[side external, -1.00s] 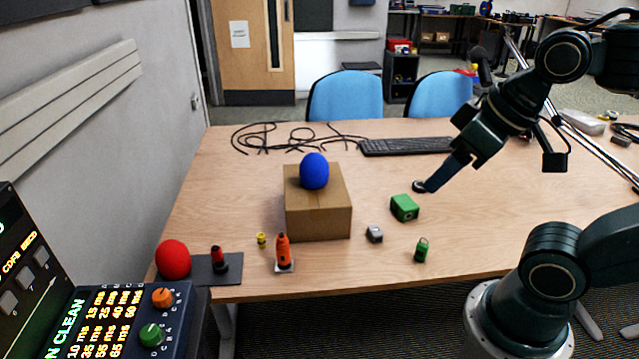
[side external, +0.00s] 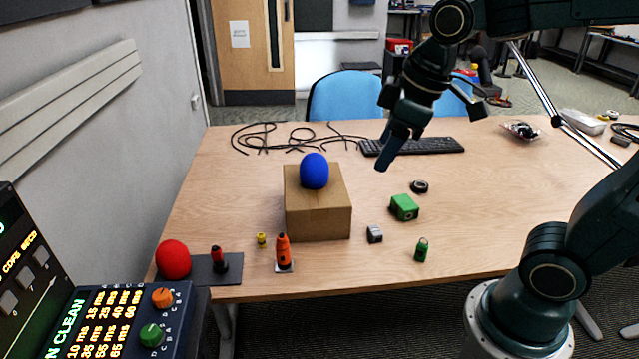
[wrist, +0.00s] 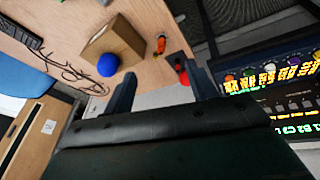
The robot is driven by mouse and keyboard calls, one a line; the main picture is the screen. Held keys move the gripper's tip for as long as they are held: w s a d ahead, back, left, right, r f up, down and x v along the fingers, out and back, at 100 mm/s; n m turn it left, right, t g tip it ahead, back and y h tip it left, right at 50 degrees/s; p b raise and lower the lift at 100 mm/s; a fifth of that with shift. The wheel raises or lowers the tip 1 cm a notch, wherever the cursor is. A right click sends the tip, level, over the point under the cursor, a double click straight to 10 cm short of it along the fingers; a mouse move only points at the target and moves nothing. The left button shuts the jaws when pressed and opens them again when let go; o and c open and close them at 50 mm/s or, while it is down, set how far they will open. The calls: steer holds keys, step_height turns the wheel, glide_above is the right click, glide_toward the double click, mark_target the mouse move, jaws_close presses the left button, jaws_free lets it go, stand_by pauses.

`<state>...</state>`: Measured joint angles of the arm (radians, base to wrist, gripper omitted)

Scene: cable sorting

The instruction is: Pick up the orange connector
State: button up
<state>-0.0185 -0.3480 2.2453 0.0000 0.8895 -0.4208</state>
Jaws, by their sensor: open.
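The orange connector (side external: 283,251) stands upright on a small pale base near the table's front edge, just in front of the cardboard box. It also shows in the wrist view (wrist: 161,45), beyond my fingers. My gripper (side external: 384,167) is open and empty in the air above the table, to the right of and behind the connector, well apart from it. In the wrist view the two fingers of my gripper (wrist: 165,88) stand apart with nothing between them.
A cardboard box (side external: 318,215) with a blue ball (side external: 314,171) on top stands behind the connector. A yellow piece (side external: 262,239), a red connector (side external: 219,260) and a red ball (side external: 173,259) are to its left. A green block (side external: 404,207), grey block (side external: 375,234) and green connector (side external: 421,250) are to its right.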

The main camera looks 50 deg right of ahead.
steer(key=w+f+n+g, duration=0.1)
steer(key=w+f+n, duration=0.15)
steer(key=w, duration=0.45)
steer(key=n+g, duration=0.3)
steer(key=n, duration=0.7)
glide_above(282, 241)
step_height(282, 241, down, 18)
steer(key=shift+w+d+f+n, duration=0.35)
steer(key=shift+w+f, duration=0.1)
steer(key=shift+w, duration=0.1)
steer(key=shift+f, duration=4.35)
steer(key=shift+s+f, duration=0.1)
steer(key=shift+f, duration=2.45)
steer(key=shift+c, duration=0.3)
